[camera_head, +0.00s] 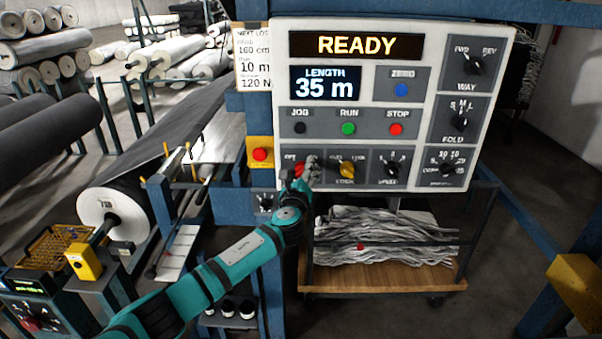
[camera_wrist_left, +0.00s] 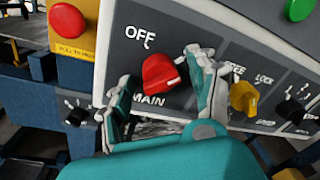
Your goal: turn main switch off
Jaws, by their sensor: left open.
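The main switch (camera_wrist_left: 162,73) is a red rotary knob on the white control panel (camera_head: 484,100). In the left wrist view it sits above the word MAIN, with OFF printed at its upper left, and its pointer is turned toward the right, away from OFF. In the head view the switch (camera_head: 299,168) is partly covered by my left gripper (camera_head: 300,176). My left gripper (camera_wrist_left: 163,92) is open, with one finger on each side of the red knob. I cannot tell whether either finger touches it. My right gripper is not in view.
A yellow lock knob (camera_wrist_left: 243,97) is close to the right finger. A red emergency button (camera_head: 260,155) on a yellow box is left of the panel. JOG, RUN and STOP buttons (camera_head: 396,129) are above. A cart (camera_head: 380,280) of grey strips stands below.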

